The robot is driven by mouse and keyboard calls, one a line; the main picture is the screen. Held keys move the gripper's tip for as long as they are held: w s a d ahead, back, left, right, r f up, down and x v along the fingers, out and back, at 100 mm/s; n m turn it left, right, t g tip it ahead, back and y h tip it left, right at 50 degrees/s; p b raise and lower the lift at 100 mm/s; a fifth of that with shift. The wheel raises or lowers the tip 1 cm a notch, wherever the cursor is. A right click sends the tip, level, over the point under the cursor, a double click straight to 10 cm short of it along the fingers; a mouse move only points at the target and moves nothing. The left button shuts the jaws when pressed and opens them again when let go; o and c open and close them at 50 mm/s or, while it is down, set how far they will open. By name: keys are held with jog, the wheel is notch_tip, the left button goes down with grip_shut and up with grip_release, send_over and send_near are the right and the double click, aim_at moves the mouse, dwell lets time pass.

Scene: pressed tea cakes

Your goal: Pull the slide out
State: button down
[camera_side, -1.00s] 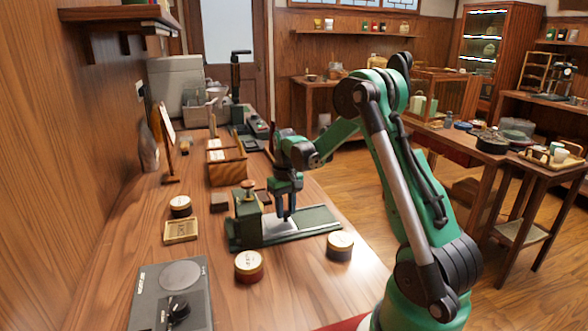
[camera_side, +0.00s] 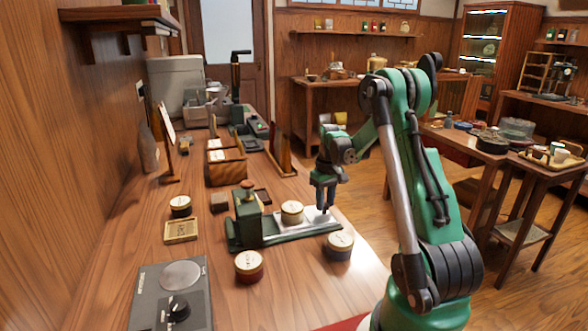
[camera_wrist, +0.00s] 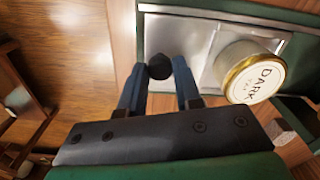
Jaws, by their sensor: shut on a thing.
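The green press (camera_side: 248,220) stands on the wooden counter with its green base running to the right. Its metal slide (camera_side: 313,217) extends out to the right, and a round tin (camera_side: 292,211) sits on it. In the wrist view the slide (camera_wrist: 190,45) shows as a bright plate, and the tin (camera_wrist: 253,72) reads "DARK". My gripper (camera_side: 325,207) is at the slide's right end. In the wrist view my gripper (camera_wrist: 159,80) is shut on the slide's black knob (camera_wrist: 159,66). The fingers hide part of the slide.
One tin (camera_side: 340,245) stands just in front of the base's right end, another (camera_side: 249,266) nearer the camera. A grey scale (camera_side: 168,295) lies at the front left. A wooden box (camera_side: 226,170) stands behind the press. The counter's edge is close to the right.

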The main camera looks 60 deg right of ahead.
jog(key=shift+s+d, duration=0.2)
jog(key=c, duration=0.6)
grip_release()
jog(key=shift+r, duration=2.85)
jog(key=shift+w+a, duration=0.1)
notch_tip(320, 180, up, 3)
jog(key=n+h, duration=0.1)
send_over(304, 222)
jog(key=w+a+r+n+t, duration=0.2)
jog(key=a, duration=0.6)
jog(key=s+a+n+t, duration=0.2)
jog(key=a+t, duration=0.3)
jog(key=a, duration=1.1)
jog(key=shift+s+n+y, duration=0.35)
jog(key=shift+n+y, duration=0.05)
jog(key=shift+n, duration=0.1)
